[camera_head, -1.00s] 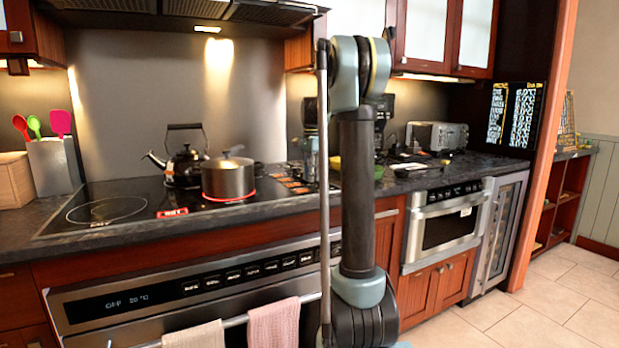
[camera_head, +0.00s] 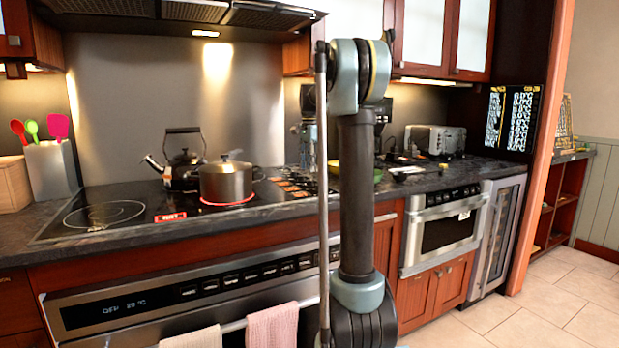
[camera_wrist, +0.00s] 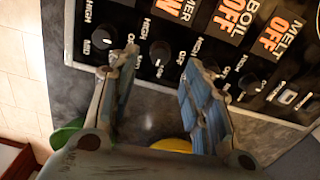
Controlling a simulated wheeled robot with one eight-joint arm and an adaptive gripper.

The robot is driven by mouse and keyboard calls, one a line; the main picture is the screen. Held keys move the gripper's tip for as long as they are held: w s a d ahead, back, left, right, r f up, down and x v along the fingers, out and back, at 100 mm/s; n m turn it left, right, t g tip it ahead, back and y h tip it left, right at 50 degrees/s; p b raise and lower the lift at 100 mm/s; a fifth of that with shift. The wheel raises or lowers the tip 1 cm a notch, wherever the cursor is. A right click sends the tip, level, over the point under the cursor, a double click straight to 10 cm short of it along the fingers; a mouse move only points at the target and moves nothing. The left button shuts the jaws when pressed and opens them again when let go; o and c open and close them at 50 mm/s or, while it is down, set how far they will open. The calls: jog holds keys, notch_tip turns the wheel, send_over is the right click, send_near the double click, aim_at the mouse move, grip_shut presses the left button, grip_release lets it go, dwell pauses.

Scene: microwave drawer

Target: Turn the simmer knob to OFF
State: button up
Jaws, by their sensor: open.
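In the wrist view a black control panel holds a row of small round black knobs. One knob (camera_wrist: 160,52) stands between the fingertips of my gripper (camera_wrist: 160,62), below an orange display (camera_wrist: 186,12) ending in W. It seems to be the simmer knob; its label is cut off, with only the letters MER showing at the top edge. My gripper is open, one finger on each side of this knob. Whether either finger touches it I cannot tell. In the head view my arm hides part of the counter.
Another knob (camera_wrist: 104,37) sits left of the left finger. A further knob (camera_wrist: 250,85) sits right of the right finger, near displays reading OFF. In the head view a pot (camera_head: 226,181) and a kettle (camera_head: 183,160) stand on the black cooktop (camera_head: 100,213).

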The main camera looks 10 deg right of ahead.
aim_at(310, 180)
notch_tip(310, 180, up, 6)
dwell(0.4)
jog(key=shift+r, duration=0.1)
